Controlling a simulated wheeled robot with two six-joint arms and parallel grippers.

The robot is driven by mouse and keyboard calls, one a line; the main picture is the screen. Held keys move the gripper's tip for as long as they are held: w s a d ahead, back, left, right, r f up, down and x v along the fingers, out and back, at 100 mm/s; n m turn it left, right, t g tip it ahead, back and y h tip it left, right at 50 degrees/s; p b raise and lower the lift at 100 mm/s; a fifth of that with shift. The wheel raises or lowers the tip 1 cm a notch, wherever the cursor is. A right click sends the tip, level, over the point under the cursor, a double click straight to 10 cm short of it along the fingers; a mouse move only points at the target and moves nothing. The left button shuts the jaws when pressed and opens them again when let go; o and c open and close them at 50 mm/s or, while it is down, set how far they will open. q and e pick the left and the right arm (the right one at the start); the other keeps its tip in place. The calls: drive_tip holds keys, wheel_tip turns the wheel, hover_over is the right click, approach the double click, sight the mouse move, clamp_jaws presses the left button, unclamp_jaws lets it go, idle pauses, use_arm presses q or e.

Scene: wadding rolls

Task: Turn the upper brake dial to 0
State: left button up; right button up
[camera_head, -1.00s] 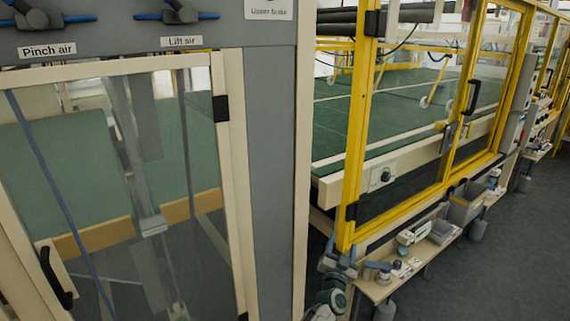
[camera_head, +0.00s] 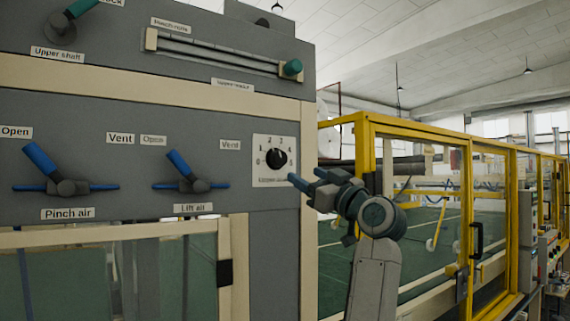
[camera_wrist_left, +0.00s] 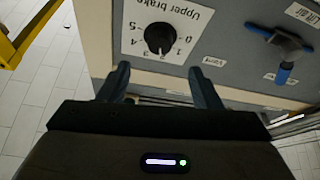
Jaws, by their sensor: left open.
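The upper brake dial (camera_head: 277,159) is a black round knob on a white numbered plate, at the right end of the grey panel in the head view. It also shows in the left wrist view (camera_wrist_left: 160,37), above and between the fingers, its plate reading "Upper brake". Its pointer is small and seems to face near 2; I cannot be sure. My left gripper (camera_head: 308,180) is just right of and below the dial, in front of the panel. Its two fingers (camera_wrist_left: 160,84) are apart and empty, not around the knob. My right gripper is not in view.
The blue-handled Pinch air valve (camera_head: 66,186) and Lift air valve (camera_head: 193,185) sit left of the dial. A yellow-framed enclosure (camera_head: 465,200) stands to the right. The space right before the dial is clear.

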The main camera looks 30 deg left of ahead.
sight(282, 161)
use_arm(q)
drive_tip(key=p+x, duration=0.3)
drive_tip(key=x, duration=0.6)
drive_tip(key=shift+w+a, duration=0.15)
drive_tip(key=shift+a, duration=0.25)
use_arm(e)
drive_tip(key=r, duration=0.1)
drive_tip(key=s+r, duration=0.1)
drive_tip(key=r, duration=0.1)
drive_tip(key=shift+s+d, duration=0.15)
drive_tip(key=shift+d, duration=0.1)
use_arm(q)
drive_tip(key=c, duration=1)
